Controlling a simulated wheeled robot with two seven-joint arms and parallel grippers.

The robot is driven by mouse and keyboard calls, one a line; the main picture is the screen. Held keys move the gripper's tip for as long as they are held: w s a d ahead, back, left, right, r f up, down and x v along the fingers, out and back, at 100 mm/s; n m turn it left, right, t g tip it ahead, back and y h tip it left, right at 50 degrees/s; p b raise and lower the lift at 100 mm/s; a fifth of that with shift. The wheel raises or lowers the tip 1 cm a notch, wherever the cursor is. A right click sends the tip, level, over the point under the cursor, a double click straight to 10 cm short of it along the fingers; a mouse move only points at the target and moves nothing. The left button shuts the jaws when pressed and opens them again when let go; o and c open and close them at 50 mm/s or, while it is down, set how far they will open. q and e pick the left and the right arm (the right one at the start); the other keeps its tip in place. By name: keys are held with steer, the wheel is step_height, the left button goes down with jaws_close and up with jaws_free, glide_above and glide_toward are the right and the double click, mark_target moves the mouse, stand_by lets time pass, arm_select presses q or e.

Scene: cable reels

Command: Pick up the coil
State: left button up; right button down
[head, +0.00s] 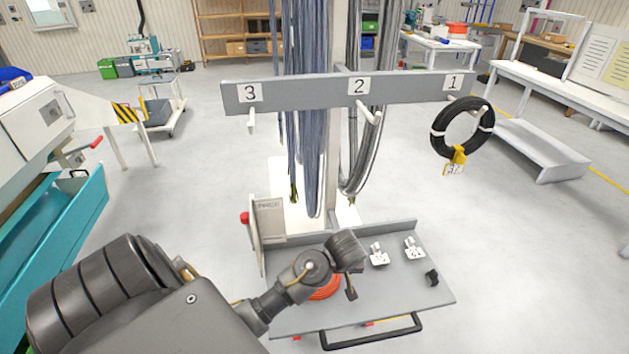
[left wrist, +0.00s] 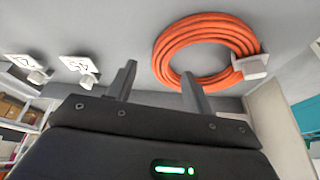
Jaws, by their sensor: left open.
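An orange coil (head: 326,290) lies on the grey tray (head: 300,318) below the hook rail, partly hidden by my left arm in the head view. In the left wrist view the orange coil (left wrist: 168,48) shows as a ring with a pale clip (left wrist: 250,66) at its right side. My left gripper (head: 350,280) is over the tray beside the coil. In the left wrist view its two fingers (left wrist: 158,84) stand apart with nothing between them, and the right finger overlaps the coil's lower edge in the picture. Contact cannot be told. My right gripper is not in view.
A rail (head: 300,92) numbered 3, 2, 1 stands behind the tray. A black coil (head: 438,118) with a yellow tag hangs at 1; grey cables (head: 305,150) hang behind. White numbered clips (head: 379,254) and a small black piece (head: 432,277) sit on the tray's right.

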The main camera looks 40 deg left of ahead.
arm_select(q)
steer(key=shift+a+p+x, duration=0.1)
steer(key=shift+p+x, duration=0.25)
steer(key=shift+x, duration=0.95)
steer(key=shift+a+p+x, duration=0.15)
steer(key=shift+p+x, duration=0.15)
steer(key=shift+x, duration=1)
steer(key=shift+s, duration=0.1)
jaws_close()
